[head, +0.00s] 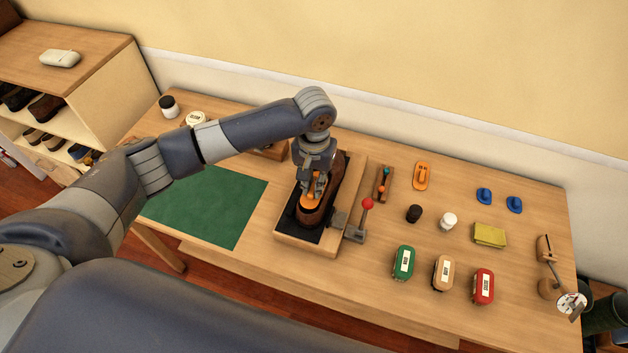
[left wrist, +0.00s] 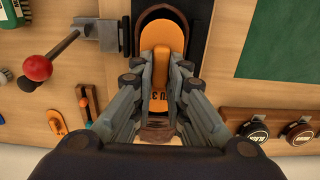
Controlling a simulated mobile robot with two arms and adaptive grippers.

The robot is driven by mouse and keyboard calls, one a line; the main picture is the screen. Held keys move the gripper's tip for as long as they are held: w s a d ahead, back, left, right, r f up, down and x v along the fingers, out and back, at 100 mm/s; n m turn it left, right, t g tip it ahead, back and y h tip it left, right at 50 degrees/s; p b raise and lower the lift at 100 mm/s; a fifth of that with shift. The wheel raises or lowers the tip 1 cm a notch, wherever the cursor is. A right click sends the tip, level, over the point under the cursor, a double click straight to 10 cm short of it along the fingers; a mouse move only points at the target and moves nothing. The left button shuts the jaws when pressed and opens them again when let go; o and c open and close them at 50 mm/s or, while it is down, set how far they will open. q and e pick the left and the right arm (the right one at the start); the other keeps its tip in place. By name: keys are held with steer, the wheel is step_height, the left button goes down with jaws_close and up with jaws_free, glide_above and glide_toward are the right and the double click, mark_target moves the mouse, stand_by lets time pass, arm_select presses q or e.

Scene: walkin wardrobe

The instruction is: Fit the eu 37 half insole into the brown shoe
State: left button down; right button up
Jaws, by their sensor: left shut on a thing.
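The brown shoe (head: 335,178) lies on a dark pad in a wooden clamping tray (head: 305,246), its heel end toward me. My left gripper (head: 315,190) reaches down into the shoe opening from above. It is shut on the raised grip of an orange half insole (left wrist: 166,35), which lies lengthwise over the heel part of the shoe. Printing on it reads partly "U 3"; the fingers hide the rest. I cannot tell whether it touches the shoe's inner sole. A second orange insole (head: 422,176) lies on the table to the right. My right gripper is not in view.
A clamp lever with a red knob (head: 367,203) stands right of the shoe. A green mat (head: 205,205) lies left. Brushes, small jars, blue pieces and a yellow cloth (head: 489,234) occupy the right side. Lidded jars (head: 195,118) stand behind my left arm.

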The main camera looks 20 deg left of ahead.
arm_select(q)
steer(key=shift+p, duration=0.35)
steer(key=shift+f, duration=0.1)
steer(key=shift+f, duration=0.1)
steer(key=shift+f, duration=0.65)
steer(key=c, duration=1.5)
jaws_free()
steer(key=o, duration=0.4)
